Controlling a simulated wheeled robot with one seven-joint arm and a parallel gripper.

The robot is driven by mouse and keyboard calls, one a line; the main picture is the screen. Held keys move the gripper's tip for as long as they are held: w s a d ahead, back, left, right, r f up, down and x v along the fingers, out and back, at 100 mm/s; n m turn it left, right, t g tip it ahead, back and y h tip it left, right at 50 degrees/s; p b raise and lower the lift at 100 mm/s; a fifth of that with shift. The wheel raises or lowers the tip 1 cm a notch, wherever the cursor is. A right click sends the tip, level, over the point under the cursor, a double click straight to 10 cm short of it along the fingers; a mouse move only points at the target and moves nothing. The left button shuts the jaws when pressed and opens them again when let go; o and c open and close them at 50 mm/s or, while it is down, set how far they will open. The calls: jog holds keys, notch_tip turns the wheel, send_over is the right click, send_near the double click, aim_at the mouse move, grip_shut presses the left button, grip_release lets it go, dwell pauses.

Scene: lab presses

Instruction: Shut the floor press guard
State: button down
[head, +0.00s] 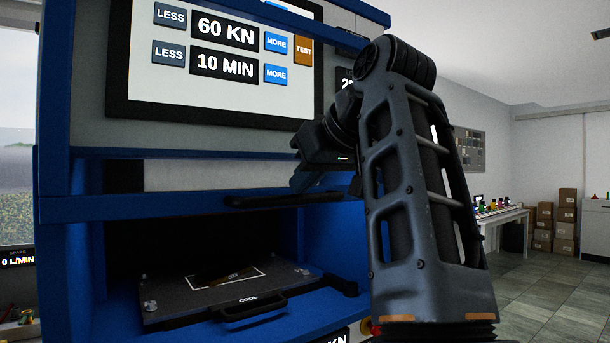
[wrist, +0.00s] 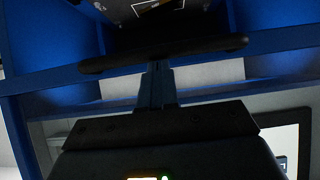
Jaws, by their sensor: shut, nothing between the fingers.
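The floor press guard (head: 200,207) appears as a blue bar across the press front, below the screen. It sits raised, with the press opening uncovered below it. A dark handle (head: 318,199) projects from the bar; it also shows in the wrist view (wrist: 200,48). My gripper (head: 303,185) is at the handle, with its fingers shut and empty. In the wrist view the fingertips (wrist: 158,72) reach the handle's edge; I cannot tell whether they touch it. My arm hides the right end of the guard in the head view.
Inside the opening lies a dark platen (head: 190,297) with a front handle and a "COOL" label, carrying a small flat piece. The screen (head: 220,95) above reads 60 KN and 10 MIN. A side table (head: 500,215) and boxes (head: 565,215) stand far right, with free floor before them.

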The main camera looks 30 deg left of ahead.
notch_tip(320, 180, down, 27)
jog(key=b, duration=0.7)
jog(key=shift+s+b, duration=0.15)
jog(key=shift+b, duration=0.25)
jog(key=shift+r, duration=0.1)
jog(key=w+a+r+p+v, duration=0.1)
jog(key=r+v, duration=0.1)
jog(key=v, duration=1.1)
jog(key=shift+a+r+p, duration=0.2)
jog(key=shift+r+p, duration=0.1)
jog(key=shift+p, duration=0.05)
